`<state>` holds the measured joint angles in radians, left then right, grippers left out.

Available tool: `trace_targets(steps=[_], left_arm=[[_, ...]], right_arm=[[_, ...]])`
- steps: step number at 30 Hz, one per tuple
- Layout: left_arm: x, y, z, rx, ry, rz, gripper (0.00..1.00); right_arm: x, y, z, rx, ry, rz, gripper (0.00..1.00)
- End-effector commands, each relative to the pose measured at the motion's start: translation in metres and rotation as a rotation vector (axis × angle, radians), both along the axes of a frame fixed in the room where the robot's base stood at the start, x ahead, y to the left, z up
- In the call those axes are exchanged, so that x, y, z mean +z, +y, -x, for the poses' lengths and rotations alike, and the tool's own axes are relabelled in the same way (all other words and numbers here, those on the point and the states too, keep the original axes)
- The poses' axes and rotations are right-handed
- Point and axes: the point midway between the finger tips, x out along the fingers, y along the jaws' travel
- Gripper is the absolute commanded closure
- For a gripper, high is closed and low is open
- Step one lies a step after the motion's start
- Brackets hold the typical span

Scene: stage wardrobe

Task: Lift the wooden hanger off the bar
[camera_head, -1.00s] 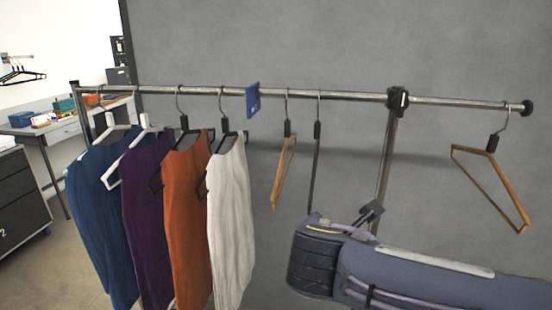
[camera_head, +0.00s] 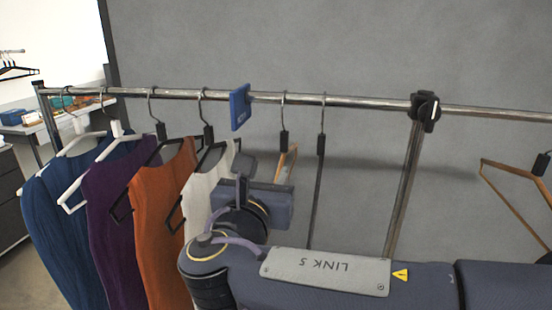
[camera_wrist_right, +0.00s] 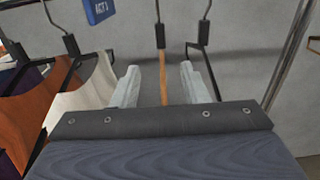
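A wooden hanger (camera_head: 287,164) with a black neck and metal hook hangs nearly edge-on from the metal bar (camera_head: 360,103), just right of the blue tag. My right gripper (camera_head: 243,165) is in front of it and covers its lower part in the head view. In the right wrist view my right gripper (camera_wrist_right: 161,84) is open, and the wooden hanger (camera_wrist_right: 163,78) shows upright between its two pale fingers. Contact with either finger cannot be made out. A second wooden hanger (camera_head: 508,205) hangs at the far right, cut by the frame edge. My left gripper is out of view.
A black hanger (camera_head: 318,185) hangs close right of the wooden one. Left of the blue tag (camera_head: 240,107) hang white (camera_head: 200,190), orange (camera_head: 160,215), purple (camera_head: 110,200) and blue (camera_head: 60,220) garments. A rack post (camera_head: 405,185) with a black clamp stands to the right.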

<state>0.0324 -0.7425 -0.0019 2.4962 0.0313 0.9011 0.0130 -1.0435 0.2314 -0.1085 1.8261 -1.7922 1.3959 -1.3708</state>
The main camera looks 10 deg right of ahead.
Motion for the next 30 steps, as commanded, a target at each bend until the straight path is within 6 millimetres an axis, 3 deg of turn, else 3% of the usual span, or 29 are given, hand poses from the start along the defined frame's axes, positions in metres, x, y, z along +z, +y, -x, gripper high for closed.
trace_targets(steps=[8,30], left_arm=[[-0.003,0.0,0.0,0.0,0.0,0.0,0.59],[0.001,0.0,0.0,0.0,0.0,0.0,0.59]], right_arm=[[-0.001,-0.009,-0.021,-0.003,0.001,-0.002,0.6],[0.0,-0.045,-0.103,-0.004,0.003,0.0,0.6]])
